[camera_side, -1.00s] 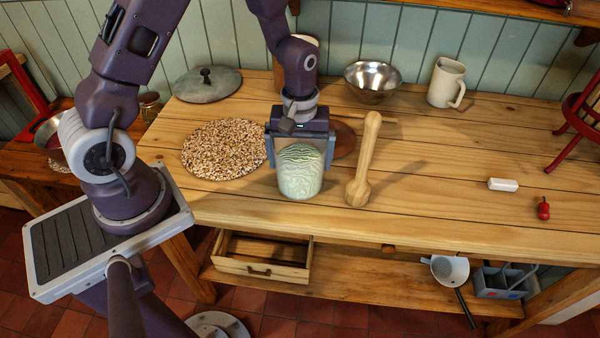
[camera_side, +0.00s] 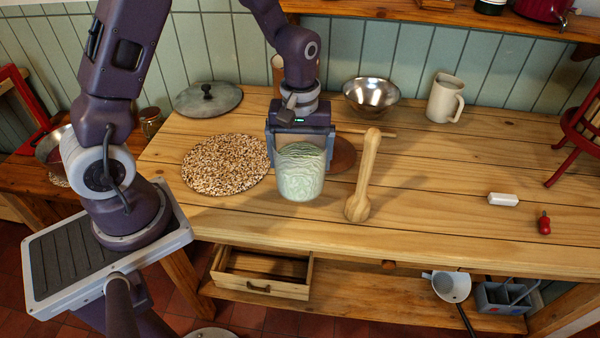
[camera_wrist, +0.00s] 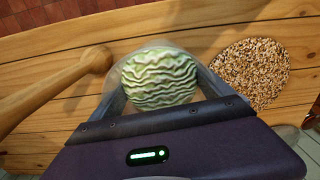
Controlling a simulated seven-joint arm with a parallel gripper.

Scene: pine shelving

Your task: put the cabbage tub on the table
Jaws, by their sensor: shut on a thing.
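The cabbage tub (camera_side: 300,178) is a clear tub with pale green, wrinkled cabbage in it. It is upright at the table (camera_side: 430,200), between the cork mat and the wooden pestle. My gripper (camera_side: 300,150) is shut on the tub from above, one finger on each side. In the wrist view the cabbage tub (camera_wrist: 160,77) sits between the fingers of my gripper (camera_wrist: 158,85). Its base appears at or very near the tabletop; I cannot tell whether it touches.
A wooden pestle (camera_side: 364,175) stands close at right, a speckled cork mat (camera_side: 225,164) lies at left. Behind are a pot lid (camera_side: 208,99), a metal bowl (camera_side: 371,95) and a mug (camera_side: 445,98). A white block (camera_side: 503,199) and red pepper (camera_side: 544,223) lie at right.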

